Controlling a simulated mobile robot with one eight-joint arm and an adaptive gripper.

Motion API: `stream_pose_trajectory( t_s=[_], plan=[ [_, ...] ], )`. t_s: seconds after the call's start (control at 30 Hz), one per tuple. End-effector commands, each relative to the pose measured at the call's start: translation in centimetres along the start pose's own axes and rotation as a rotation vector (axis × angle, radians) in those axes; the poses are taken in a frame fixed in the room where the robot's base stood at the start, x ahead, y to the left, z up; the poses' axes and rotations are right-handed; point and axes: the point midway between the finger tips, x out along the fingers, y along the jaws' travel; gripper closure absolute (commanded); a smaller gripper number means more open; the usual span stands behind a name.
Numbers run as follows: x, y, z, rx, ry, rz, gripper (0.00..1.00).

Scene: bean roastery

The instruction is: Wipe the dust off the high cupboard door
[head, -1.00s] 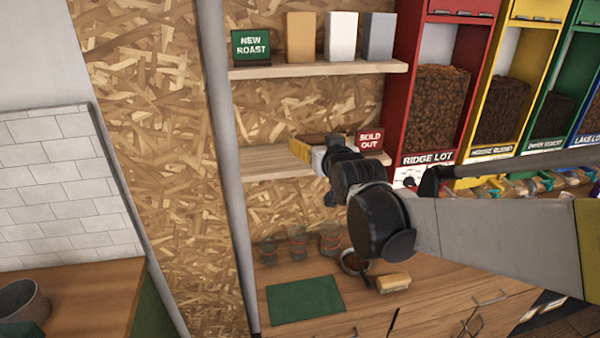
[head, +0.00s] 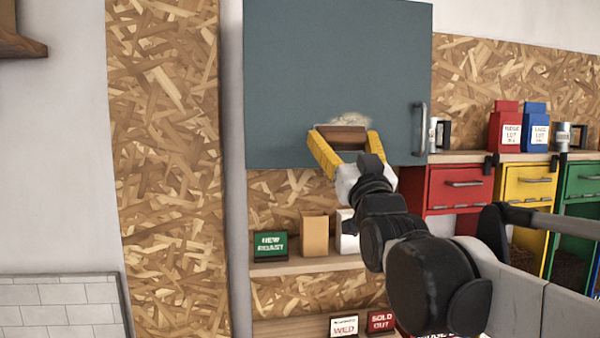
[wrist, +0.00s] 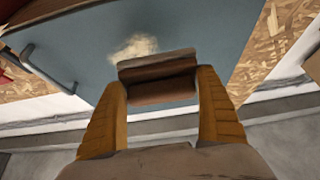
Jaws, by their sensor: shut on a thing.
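The high cupboard door (head: 290,75) is a flat blue-grey panel with a vertical bar handle (head: 418,130) at its lower right. A pale dust patch (head: 350,119) lies on its lower middle; it also shows in the wrist view (wrist: 134,48). My gripper (head: 345,145) has yellow fingers and is shut on a brown block-shaped wiper (head: 341,134). The wiper (wrist: 157,80) spans between the fingertips in the wrist view. It is just below the dust patch and overlaps its lower edge in the head view. I cannot tell whether it touches the door.
Below the cupboard, a shelf (head: 290,264) holds a green "New Roast" sign (head: 270,245) and bags (head: 315,235). Red (head: 460,188) and yellow (head: 527,188) bean dispensers stand to the right, with canisters above. A grey post (head: 232,150) runs along the left.

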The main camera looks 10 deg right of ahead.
Motion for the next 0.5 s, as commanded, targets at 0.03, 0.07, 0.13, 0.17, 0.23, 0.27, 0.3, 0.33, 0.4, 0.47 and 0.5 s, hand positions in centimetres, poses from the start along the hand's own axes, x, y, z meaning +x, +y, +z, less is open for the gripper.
stream_pose_trajectory(
  t_s=[0.03, 0.07, 0.13, 0.17, 0.23, 0.27, 0.3, 0.33, 0.4, 0.47, 0.5],
  plan=[
    [0.2, 0.0, -1.0, 0.0, 0.007, 0.0, 0.39],
    [0.3, 0.0, -1.4, 0.0, 0.011, 0.0, 0.39],
    [0.4, 0.0, -1.7, 0.0, 0.016, 0.0, 0.39],
    [0.5, 0.0, -1.8, 0.0, 0.017, 0.0, 0.39],
    [0.9, 0.0, -1.6, 0.0, 0.018, 0.0, 0.39],
    [1.1, 0.0, -1.4, 0.0, 0.018, 0.0, 0.39],
    [1.4, 0.0, -1.2, 0.0, 0.018, 0.0, 0.39],
    [1.6, 0.0, -1.1, 0.0, 0.018, 0.0, 0.39],
    [2.4, 0.0, -0.6, 0.0, 0.018, 0.0, 0.39],
    [2.9, 0.0, -0.3, 0.0, 0.018, 0.0, 0.39],
    [3.4, 0.0, -0.1, 0.0, 0.018, 0.0, 0.39]
  ],
)
